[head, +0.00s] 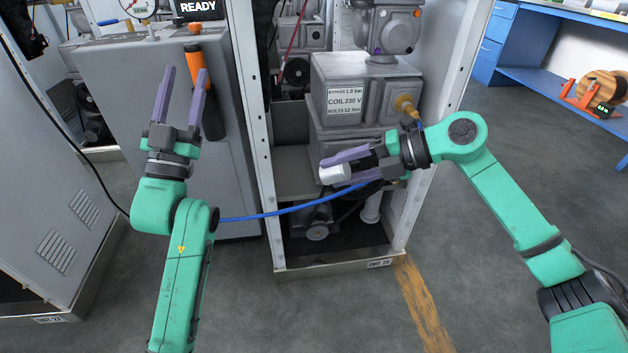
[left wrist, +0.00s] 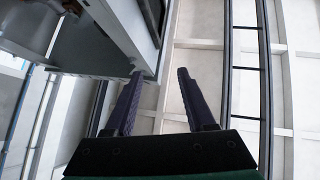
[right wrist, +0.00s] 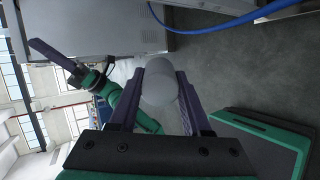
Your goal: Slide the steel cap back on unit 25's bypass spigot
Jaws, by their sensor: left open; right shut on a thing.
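My right gripper (head: 345,164) is shut on a pale grey cylindrical cap (head: 333,174), in front of the open cabinet (head: 262,130). In the right wrist view the cap (right wrist: 160,82) sits between both fingers. A small plate (head: 380,264) on the cabinet's base rail carries a label too small to read surely. A brass fitting (head: 404,104) sticks out at the right of the grey valve block (head: 350,75), above my right gripper. I cannot tell which part is the bypass spigot. My left gripper (head: 183,95) is open and empty, fingers pointing up, in front of the grey console.
A blue hose (head: 290,208) crosses the cabinet's lower opening behind my right gripper. A grey console (head: 120,75) with an orange-topped black handle (head: 205,95) stands left. A white upright post (head: 255,130) edges the cabinet. A blue bench (head: 550,70) stands back right. The floor between is clear.

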